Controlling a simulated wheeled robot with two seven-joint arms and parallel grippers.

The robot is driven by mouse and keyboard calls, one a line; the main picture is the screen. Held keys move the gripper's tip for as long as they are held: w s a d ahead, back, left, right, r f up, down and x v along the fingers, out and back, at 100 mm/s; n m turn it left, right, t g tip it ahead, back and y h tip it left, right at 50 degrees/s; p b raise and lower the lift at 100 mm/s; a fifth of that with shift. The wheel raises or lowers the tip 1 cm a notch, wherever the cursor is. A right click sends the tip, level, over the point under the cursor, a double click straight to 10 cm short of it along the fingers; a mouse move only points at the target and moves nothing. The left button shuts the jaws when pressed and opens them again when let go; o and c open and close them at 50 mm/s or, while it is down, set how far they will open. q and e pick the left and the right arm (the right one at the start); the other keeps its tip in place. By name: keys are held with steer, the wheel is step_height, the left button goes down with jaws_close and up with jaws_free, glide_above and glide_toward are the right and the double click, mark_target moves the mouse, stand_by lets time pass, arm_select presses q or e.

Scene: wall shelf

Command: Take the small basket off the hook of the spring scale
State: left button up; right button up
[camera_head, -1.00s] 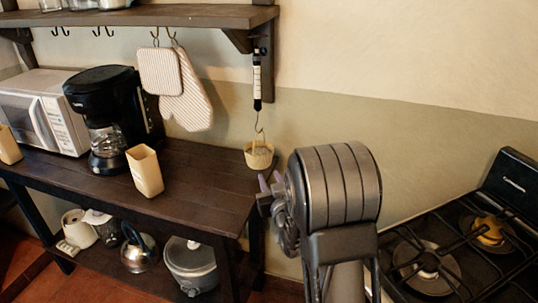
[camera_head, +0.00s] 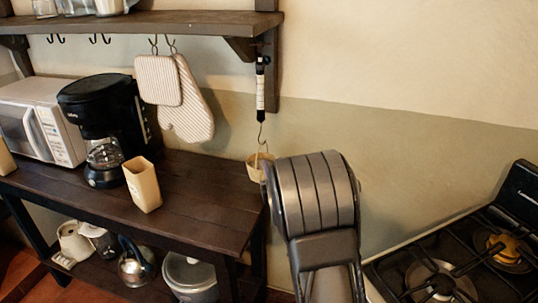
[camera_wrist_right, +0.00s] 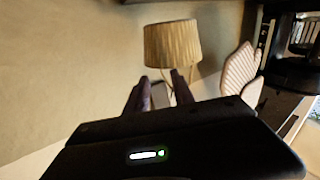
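The small basket (camera_head: 255,168), pale and ribbed, hangs from the hook (camera_head: 261,138) of the spring scale (camera_head: 261,88) under the shelf's right end. In the head view my right wrist covers the basket's right part and hides the fingertips. In the right wrist view the basket (camera_wrist_right: 172,45) appears upside down, beyond the fingers, with its thin handle reaching toward the gap between them. My right gripper (camera_wrist_right: 158,84) is open, its two fingers apart. I cannot tell whether the handle lies between the fingertips. My left gripper is not in view.
The wall shelf (camera_head: 150,22) is above, with a pot holder and oven mitt (camera_head: 188,115) hanging left of the scale. A dark table (camera_head: 195,205) holds a coffee maker (camera_head: 103,130), microwave and tan container (camera_head: 142,184). A gas stove (camera_head: 470,260) stands at right.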

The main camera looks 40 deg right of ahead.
steer(key=x, duration=0.8)
steer(key=shift+w+p, duration=0.1)
steer(key=shift+p, duration=0.25)
steer(key=shift+c, duration=0.5)
jaws_close()
stand_by(0.5)
